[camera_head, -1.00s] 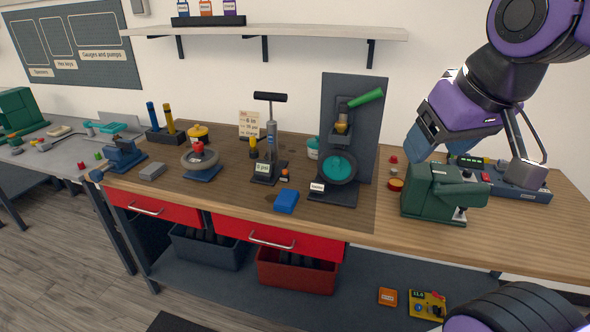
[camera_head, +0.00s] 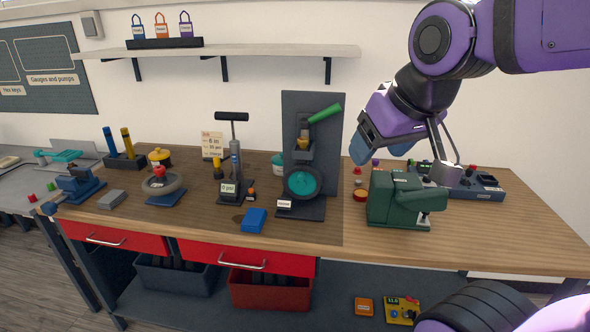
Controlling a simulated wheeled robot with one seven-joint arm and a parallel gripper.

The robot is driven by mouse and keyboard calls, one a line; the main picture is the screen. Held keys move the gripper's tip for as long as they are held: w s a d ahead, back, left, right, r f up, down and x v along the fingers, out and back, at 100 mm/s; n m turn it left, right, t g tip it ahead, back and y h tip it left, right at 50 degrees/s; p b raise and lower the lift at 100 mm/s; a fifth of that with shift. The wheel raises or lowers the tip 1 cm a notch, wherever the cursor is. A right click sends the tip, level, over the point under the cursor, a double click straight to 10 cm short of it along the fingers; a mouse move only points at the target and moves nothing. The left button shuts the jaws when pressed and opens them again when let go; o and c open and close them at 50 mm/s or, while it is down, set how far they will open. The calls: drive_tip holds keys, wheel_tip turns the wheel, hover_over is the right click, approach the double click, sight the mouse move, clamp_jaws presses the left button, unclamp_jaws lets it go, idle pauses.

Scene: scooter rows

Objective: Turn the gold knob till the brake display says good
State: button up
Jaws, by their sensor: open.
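The brake stand (camera_head: 290,112) is a dark upright panel on the bench with a green lever (camera_head: 325,113) and a teal-centred wheel (camera_head: 302,183). The gold knob (camera_head: 303,143) sits below the lever, above the wheel. A small white display (camera_head: 285,204) is at the stand's foot; its text is too small to read. My gripper (camera_head: 378,158) hangs in the air to the right of the panel, apart from the knob, with blue fingers pointing down and left. It is open, and nothing shows between its fingers.
A green machine (camera_head: 395,200) stands below my gripper, with a dark control box (camera_head: 470,182) behind it. A black-handled pump (camera_head: 231,170) and a blue block (camera_head: 254,220) are left of the stand. The shelf (camera_head: 260,52) hangs above.

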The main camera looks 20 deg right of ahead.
drive_tip(key=w+d+f+t, duration=0.2)
drive_tip(key=w+f+t, duration=0.1)
drive_tip(key=w, duration=1)
drive_tip(key=t+h, duration=0.1)
drive_tip(key=t, duration=0.5)
approach(305, 142)
drive_tip(key=s+a+r, duration=0.1)
drive_tip(key=s+r, duration=0.2)
wheel_tip(305, 142, down, 6)
drive_tip(key=w+d+t, duration=0.1)
drive_tip(key=w+t, duration=0.2)
drive_tip(key=w, duration=0.7)
drive_tip(key=w+d, duration=0.1)
drive_tip(key=w, duration=0.2)
drive_tip(key=shift+w+r, duration=0.15)
drive_tip(key=shift+w, duration=0.05)
drive_tip(key=shift+c, duration=0.2)
drive_tip(key=shift+a, duration=0.1)
drive_tip(key=c, duration=0.9)
